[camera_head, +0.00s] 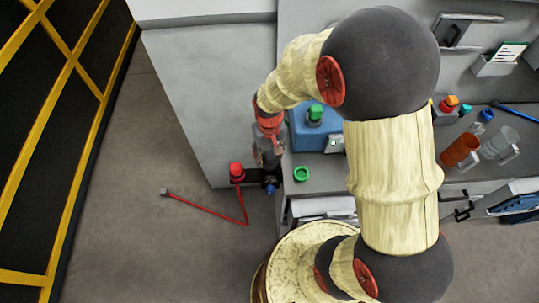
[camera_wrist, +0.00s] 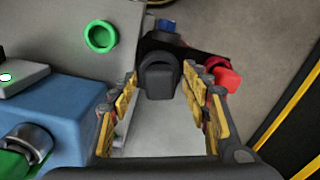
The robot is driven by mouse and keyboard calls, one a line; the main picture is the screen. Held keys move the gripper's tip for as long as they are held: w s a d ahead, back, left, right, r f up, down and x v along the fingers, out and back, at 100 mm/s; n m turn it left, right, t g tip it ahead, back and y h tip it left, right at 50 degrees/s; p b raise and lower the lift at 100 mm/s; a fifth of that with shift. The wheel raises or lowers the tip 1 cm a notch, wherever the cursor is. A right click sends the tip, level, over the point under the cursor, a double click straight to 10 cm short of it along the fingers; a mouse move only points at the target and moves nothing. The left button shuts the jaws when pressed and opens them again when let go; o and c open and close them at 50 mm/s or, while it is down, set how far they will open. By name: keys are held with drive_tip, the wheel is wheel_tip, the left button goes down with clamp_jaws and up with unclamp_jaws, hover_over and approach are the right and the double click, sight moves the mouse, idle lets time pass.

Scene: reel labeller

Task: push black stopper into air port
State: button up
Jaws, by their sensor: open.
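My gripper (camera_wrist: 167,82) is open, with one yellow-padded finger on each side of the wrist view. A black stopper-like piece (camera_wrist: 158,78) with a rounded top and a flat tab shows in the gap between the fingertips. The fingers stand apart from its sides. Behind it is a dark fitting with a blue part (camera_wrist: 166,25) and a red part (camera_wrist: 222,76). I cannot make out an opening of the air port. In the head view my gripper (camera_head: 268,152) points down beside the counter's left edge, above the dark fitting (camera_head: 270,185).
A green ring (camera_head: 302,174) lies on the grey counter (camera_head: 325,180). A blue box (camera_head: 309,138) with a green-topped fitting (camera_head: 315,113) stands close beside my gripper. A red cord (camera_head: 205,209) runs low at the left. Orange and clear mugs stand farther right.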

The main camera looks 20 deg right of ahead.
drive_tip(key=shift+r, duration=0.15)
wheel_tip(320, 180, up, 12)
idle(0.6)
idle(0.4)
drive_tip(key=s+r+t+b, duration=0.5)
drive_tip(key=s+r, duration=0.4)
drive_tip(key=s, duration=0.5)
drive_tip(key=shift+r+t+b, duration=0.3)
drive_tip(key=shift+r+b, duration=0.05)
drive_tip(key=shift+b, duration=0.55)
idle(0.4)
